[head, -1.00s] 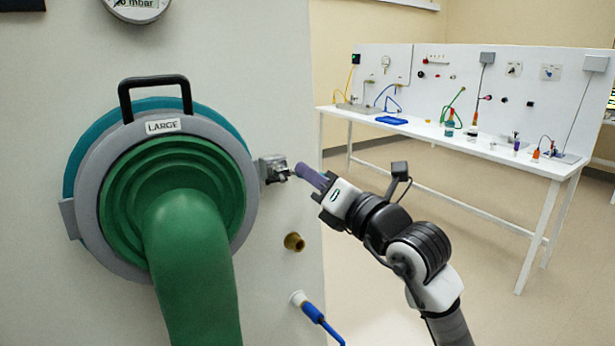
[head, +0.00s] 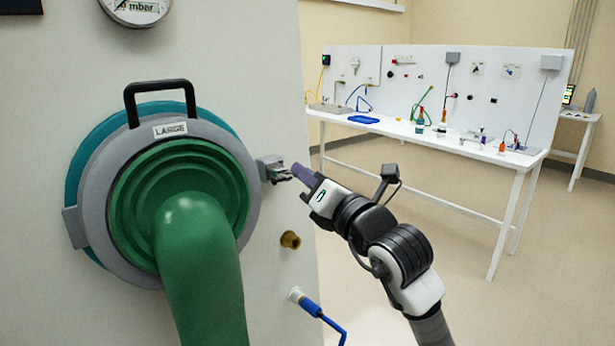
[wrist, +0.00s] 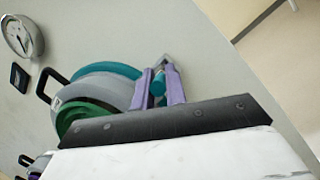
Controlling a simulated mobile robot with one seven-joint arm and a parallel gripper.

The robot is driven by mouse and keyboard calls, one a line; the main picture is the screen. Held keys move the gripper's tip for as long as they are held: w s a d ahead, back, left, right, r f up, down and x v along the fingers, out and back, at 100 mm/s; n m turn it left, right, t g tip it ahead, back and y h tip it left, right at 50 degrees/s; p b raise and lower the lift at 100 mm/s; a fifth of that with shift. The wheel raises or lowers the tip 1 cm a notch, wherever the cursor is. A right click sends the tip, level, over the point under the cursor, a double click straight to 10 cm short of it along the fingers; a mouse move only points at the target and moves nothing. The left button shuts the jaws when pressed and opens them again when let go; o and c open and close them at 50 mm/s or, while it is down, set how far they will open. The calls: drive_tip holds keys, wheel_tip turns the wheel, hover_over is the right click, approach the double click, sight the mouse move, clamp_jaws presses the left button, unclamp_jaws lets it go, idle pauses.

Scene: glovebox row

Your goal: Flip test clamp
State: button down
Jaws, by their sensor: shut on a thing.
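The test clamp (head: 272,168) is a small grey metal latch at the right edge of a round grey port ring (head: 252,215) on the pale wall panel. My gripper (head: 296,172) has purple fingers and reaches the clamp's right end from the right. In the wrist view, the two fingers (wrist: 161,82) stand on either side of a small teal piece (wrist: 158,84), and they are shut on it. It appears to be part of the clamp, whose grey metal (wrist: 164,60) shows past the fingertips. The fingers hide much of the clamp's outer end.
A green glove sleeve (head: 200,260) hangs from the port, with a black handle (head: 160,87) above. A brass fitting (head: 290,240) and a blue hose connector (head: 307,304) stick out below my gripper. A white bench (head: 445,146) stands behind; the floor before it is clear.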

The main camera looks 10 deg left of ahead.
drive_tip(key=c, duration=1.4)
unclamp_jaws()
drive_tip(key=shift+c, duration=0.2)
drive_tip(key=b+v, duration=0.4)
drive_tip(key=v, duration=0.9)
drive_tip(key=shift+s+d, duration=0.25)
drive_tip(key=shift+s, duration=0.1)
drive_tip(key=shift+f, duration=0.1)
